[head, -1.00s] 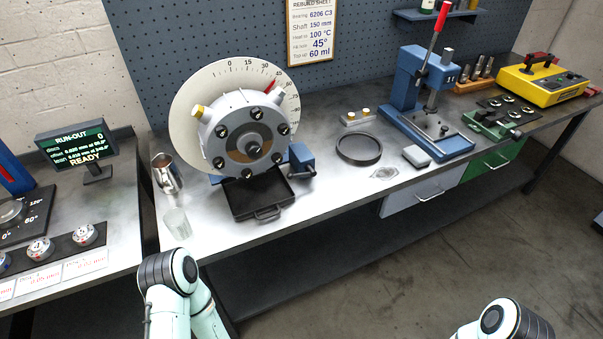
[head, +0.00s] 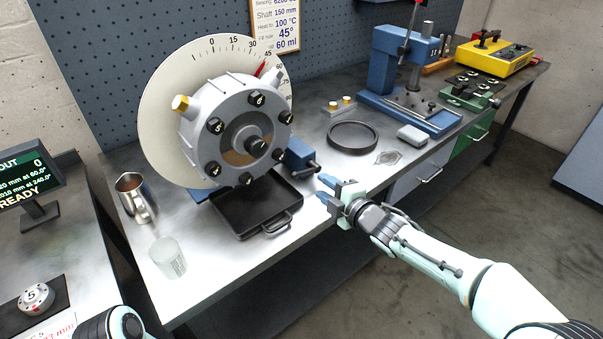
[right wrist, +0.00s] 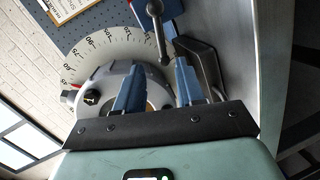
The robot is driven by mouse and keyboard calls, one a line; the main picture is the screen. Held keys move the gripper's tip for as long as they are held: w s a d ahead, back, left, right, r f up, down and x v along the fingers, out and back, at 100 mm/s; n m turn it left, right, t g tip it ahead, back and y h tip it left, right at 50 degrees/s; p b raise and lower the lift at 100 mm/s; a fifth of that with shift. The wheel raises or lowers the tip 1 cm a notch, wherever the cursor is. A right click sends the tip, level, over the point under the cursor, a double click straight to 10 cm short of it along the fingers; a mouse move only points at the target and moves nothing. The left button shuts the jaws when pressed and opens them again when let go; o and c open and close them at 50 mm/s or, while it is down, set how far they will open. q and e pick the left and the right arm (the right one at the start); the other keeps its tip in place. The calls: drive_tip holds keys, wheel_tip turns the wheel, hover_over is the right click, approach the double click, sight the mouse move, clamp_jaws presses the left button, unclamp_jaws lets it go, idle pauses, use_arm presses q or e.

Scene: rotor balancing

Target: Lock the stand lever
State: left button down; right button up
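The stand lever (head: 308,169) is a short dark handle on the blue block (head: 297,154) at the right side of the rotor stand. In the right wrist view the lever (right wrist: 157,30) shows as a grey rod with a round knob, ahead of the fingers. The grey rotor housing (head: 205,143) stands before a white angle dial (head: 160,110). My right gripper (head: 323,190) is open and empty, just below and right of the lever, apart from it. Its two blue fingers also show in the right wrist view (right wrist: 160,88). My left gripper is not in view.
A black tray (head: 240,222) lies under the rotor, close to my right gripper. A metal jug (head: 133,197) and a glass beaker (head: 168,258) stand at the left. A black ring (head: 353,136) and a blue press (head: 390,72) are farther right.

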sight(304, 174)
drive_tip(key=p+x, duration=0.1)
drive_tip(key=x, duration=0.9)
drive_tip(key=shift+w+a+f, duration=0.15)
drive_tip(key=shift+w+a, duration=0.05)
drive_tip(key=shift+w, duration=0.05)
clamp_jaws()
